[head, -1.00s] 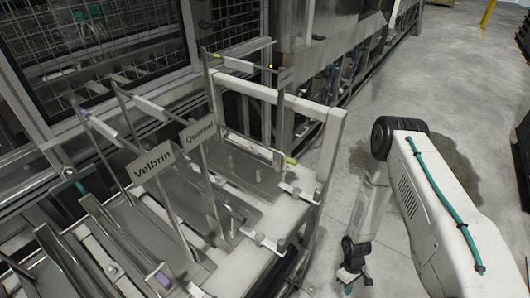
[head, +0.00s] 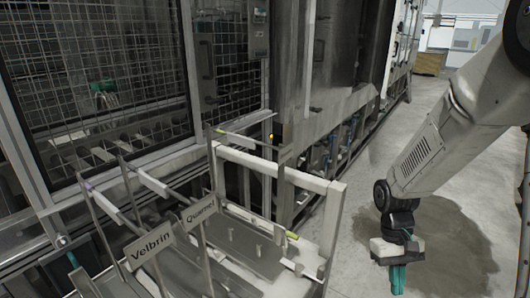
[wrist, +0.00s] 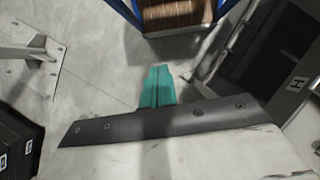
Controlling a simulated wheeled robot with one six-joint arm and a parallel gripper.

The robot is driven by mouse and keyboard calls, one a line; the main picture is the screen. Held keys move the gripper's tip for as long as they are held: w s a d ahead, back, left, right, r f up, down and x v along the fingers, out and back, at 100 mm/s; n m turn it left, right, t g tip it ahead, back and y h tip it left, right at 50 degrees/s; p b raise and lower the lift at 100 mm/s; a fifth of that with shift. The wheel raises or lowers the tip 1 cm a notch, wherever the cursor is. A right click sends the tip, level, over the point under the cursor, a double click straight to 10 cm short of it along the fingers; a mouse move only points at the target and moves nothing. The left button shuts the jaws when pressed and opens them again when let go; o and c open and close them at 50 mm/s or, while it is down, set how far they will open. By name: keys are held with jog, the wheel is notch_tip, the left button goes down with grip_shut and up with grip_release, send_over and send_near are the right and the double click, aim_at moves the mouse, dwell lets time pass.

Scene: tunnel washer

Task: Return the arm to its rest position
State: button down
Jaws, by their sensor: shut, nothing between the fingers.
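My gripper (head: 398,276) hangs at the lower right of the head view, at the end of my white arm, with its teal fingers pointing down over the floor. It is shut and empty. In the wrist view the teal fingers (wrist: 157,87) lie side by side, with pale floor beyond them. The gripper is apart from the rack and the machine to its left, and nothing touches it.
A metal rack (head: 335,215) with signs reading Velbrin (head: 150,245) and Quarnel (head: 198,212) stands at the left. Behind it is a mesh-fronted machine (head: 120,90). A dark wet patch (head: 450,250) marks the floor below my arm. The aisle floor at right is open.

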jog(key=s+a+r+t, duration=0.2)
jog(key=s+r, duration=0.5)
jog(key=r, duration=0.4)
jog(key=s+a+r+t, duration=0.2)
jog(key=s+r+t, duration=0.2)
jog(key=s+r, duration=0.4)
notch_tip(320, 180, up, 3)
jog(key=shift+f+m+t+y, duration=0.1)
jog(key=shift+m+t+y, duration=0.2)
jog(key=shift+m, duration=0.1)
